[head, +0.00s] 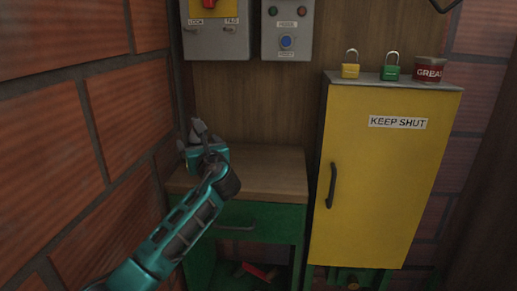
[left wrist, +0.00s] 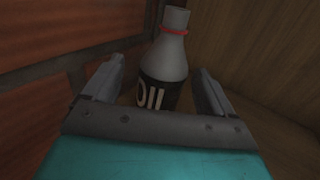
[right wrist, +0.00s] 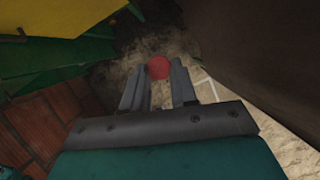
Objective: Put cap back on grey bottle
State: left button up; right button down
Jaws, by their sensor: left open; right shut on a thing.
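The grey bottle (left wrist: 171,60) with a black OIL label and a red ring at its neck stands between the spread fingers of my left gripper (left wrist: 160,78) in the left wrist view. The left gripper is open; I cannot tell whether a finger touches the bottle. In the head view the left gripper (head: 200,138) is over the back left of the wooden bench top (head: 262,168), and it largely hides the bottle. The red cap (right wrist: 158,67) is held between the fingertips of my right gripper (right wrist: 158,80), which is shut on it. The right gripper is outside the head view.
A yellow cabinet (head: 372,190) marked KEEP SHUT stands right of the bench, with a yellow padlock (head: 350,70), a green padlock (head: 391,73) and a grease tin (head: 430,71) on top. A brick wall (head: 60,130) closes off the left. The bench top's right part is clear.

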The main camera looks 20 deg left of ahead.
aim_at(197, 139)
pick_arm(q)
jog(key=x, duration=0.3)
jog(key=shift+w+f+b, duration=0.1)
jog(key=shift+w+b, duration=0.25)
jog(key=shift+b, duration=0.05)
pick_arm(e)
jog(key=shift+f, duration=0.6)
pick_arm(q)
jog(key=shift+w+a, duration=0.2)
jog(key=shift+a, duration=0.1)
jog(key=shift+c, duration=0.5)
jog(key=c, duration=1.1)
